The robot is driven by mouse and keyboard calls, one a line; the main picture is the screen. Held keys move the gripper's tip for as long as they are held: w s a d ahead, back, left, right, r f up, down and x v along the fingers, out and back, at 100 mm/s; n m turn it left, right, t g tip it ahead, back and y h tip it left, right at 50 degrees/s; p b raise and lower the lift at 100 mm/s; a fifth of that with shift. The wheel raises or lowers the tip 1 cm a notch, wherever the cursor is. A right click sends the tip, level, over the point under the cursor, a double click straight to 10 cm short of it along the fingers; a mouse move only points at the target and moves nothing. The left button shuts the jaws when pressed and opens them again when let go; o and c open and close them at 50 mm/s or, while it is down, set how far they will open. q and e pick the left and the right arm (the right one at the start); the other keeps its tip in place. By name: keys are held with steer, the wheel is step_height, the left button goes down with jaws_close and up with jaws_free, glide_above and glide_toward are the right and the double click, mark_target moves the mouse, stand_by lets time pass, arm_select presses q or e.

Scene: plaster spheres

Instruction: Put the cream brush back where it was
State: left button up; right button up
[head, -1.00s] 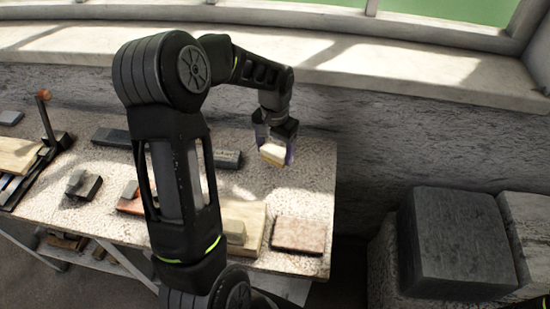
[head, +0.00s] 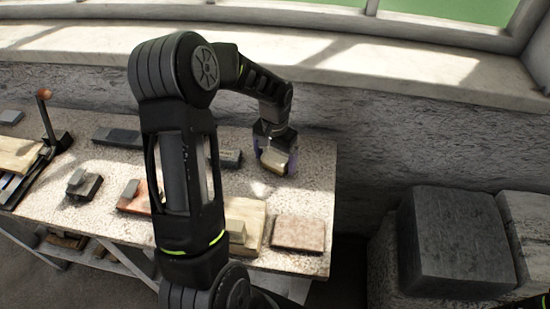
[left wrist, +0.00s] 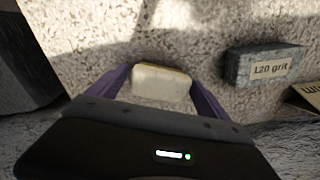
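The cream brush (head: 274,160) is a small pale block near the right end of the stone-topped table. My left gripper (head: 277,157) is over it, with a purple finger on each side of it. In the left wrist view the cream brush (left wrist: 161,82) sits between the two fingertips, which appear to touch its ends. The gripper looks shut on it. Whether its underside touches the tabletop I cannot tell. My right gripper is not in view.
A dark block labelled "120 grit" (left wrist: 265,66) lies close to the brush. A reddish slab (head: 298,233) and a wooden board (head: 252,213) lie nearer the front edge. The speckled tabletop (head: 316,180) is bare right of the brush. A dark grey stone block (head: 455,240) stands off the table.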

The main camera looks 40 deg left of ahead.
mark_target(275, 158)
arm_select(q)
steer(key=shift+o, duration=0.2)
steer(key=shift+r, duration=0.1)
step_height(275, 158, up, 12)
steer(key=shift+b, duration=0.45)
stand_by(0.7)
